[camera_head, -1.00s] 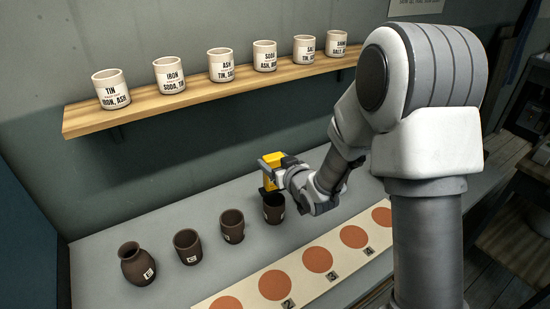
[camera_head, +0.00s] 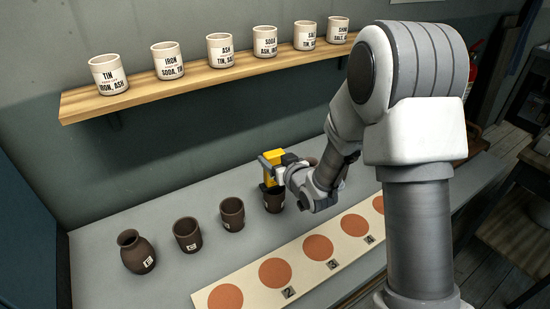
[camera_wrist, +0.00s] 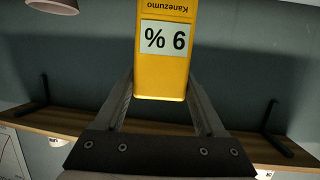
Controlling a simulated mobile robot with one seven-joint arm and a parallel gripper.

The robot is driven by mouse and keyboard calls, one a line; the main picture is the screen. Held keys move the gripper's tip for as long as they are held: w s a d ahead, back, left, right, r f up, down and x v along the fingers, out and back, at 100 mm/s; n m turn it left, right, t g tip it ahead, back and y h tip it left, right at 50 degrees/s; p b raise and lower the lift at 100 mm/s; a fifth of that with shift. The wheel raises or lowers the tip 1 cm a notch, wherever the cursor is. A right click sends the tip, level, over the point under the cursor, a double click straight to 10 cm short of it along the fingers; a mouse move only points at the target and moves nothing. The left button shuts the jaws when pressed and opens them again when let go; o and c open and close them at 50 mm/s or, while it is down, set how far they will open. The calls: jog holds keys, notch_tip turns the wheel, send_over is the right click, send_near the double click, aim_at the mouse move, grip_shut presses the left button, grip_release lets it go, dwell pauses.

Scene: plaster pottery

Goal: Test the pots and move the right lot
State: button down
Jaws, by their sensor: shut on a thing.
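My gripper (camera_head: 272,170) is shut on a yellow meter (camera_wrist: 163,75); its display, upside down in the wrist view, reads 9 %. The meter is at the rim of a dark brown pot (camera_head: 273,202); I cannot tell whether they touch. To the left stand a labelled dark cup (camera_head: 232,214), another labelled cup (camera_head: 187,235) and a rounder, narrow-necked dark pot (camera_head: 135,252), all upright on the grey bench (camera_head: 110,215). A brown shape (camera_head: 311,161) shows partly behind my arm.
A cream board (camera_head: 250,285) with terracotta discs and number tags runs along the bench front. A wooden shelf (camera_head: 140,95) above holds several white labelled pots (camera_head: 109,74), one reading TIN over IRON, ASH. My arm hides the bench's right part.

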jog(key=shift+f+b, duration=0.6)
jog(key=shift+b, duration=0.4)
dwell(2.2)
jog(key=shift+r+p, duration=1.75)
jog(key=shift+r, duration=1.85)
jog(key=shift+s, duration=0.1)
